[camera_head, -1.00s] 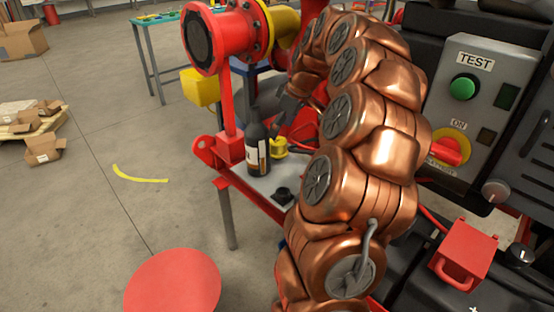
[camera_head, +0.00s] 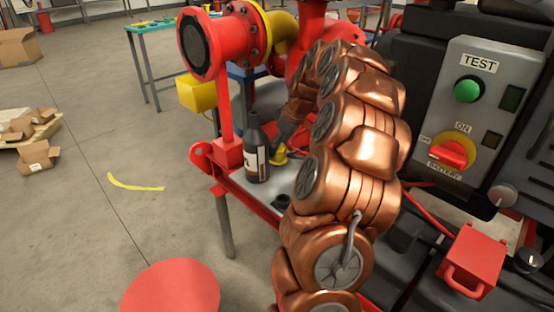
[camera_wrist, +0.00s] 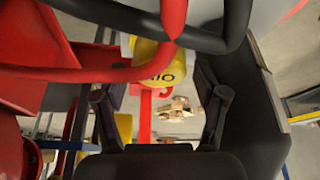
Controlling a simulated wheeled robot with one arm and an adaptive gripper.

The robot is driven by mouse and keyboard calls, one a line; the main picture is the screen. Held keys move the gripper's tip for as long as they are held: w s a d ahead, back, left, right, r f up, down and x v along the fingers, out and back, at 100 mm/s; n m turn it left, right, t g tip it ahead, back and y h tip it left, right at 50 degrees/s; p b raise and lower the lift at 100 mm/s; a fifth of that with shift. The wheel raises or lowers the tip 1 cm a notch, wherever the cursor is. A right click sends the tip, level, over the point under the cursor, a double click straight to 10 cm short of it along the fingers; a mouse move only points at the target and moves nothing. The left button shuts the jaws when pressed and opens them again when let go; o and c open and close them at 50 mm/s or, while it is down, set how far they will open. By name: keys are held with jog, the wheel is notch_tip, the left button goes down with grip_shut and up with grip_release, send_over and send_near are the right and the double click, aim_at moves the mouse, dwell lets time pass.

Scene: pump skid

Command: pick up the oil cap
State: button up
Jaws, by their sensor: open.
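The yellow oil cap (camera_wrist: 158,62), with the letters OIL on it, shows in the wrist view at the top centre, partly hidden behind a red hose. In the head view the yellow cap (camera_head: 279,156) sits at the skid plate, just right of the dark bottle, partly hidden by my gripper. My gripper (camera_wrist: 160,108) is open, with one finger on each side of the picture and nothing held between them. In the head view my gripper (camera_head: 284,138) is close to the cap, just above it. I cannot tell whether they touch.
A dark bottle (camera_head: 256,150) stands on the plate beside the cap. A red pipe flange (camera_head: 212,45) is above it. Red and black hoses (camera_wrist: 120,74) cross near my fingers. A control panel (camera_head: 470,110) is on the right. Open floor lies left.

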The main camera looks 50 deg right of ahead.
jog(key=shift+x, duration=0.8)
jog(key=shift+r, duration=0.1)
jog(key=c, duration=1.1)
jog(key=shift+o, duration=0.2)
jog(key=shift+r, duration=0.1)
notch_tip(320, 180, up, 18)
jog(key=p, duration=0.1)
jog(key=shift+p, duration=0.35)
